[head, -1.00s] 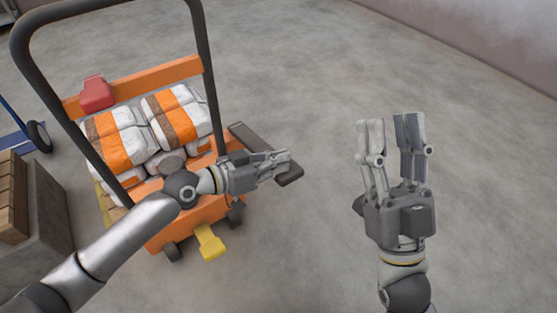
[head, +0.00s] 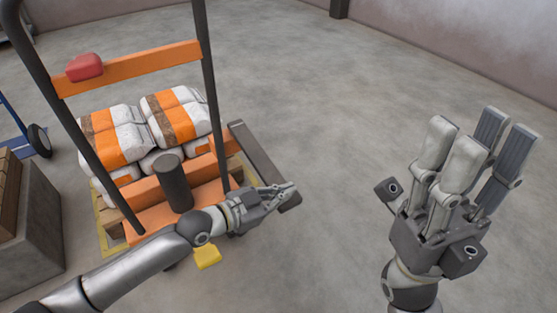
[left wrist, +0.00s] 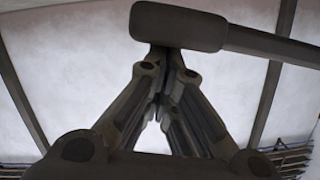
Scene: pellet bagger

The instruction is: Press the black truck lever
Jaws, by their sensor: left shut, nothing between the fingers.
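The black truck lever (head: 262,158) is a dark bar with a wide pad at its end, on the right side of the orange pallet truck (head: 130,68). My left gripper (head: 290,190) is shut and empty, with its fingertips at the pad end of the lever. In the left wrist view the lever's pad (left wrist: 178,26) lies just beyond the closed fingertips (left wrist: 160,92). I cannot tell whether they touch. My right gripper (head: 482,130) is open and empty, fingers upward, over the floor to the right.
White and orange bags (head: 172,118) are stacked on the truck behind its dark handle frame. A red part (head: 85,67) sits on the orange crossbar. A yellow pedal (head: 208,257) shows below my left arm. A grey bin (head: 38,225) stands at left. The floor at right is clear.

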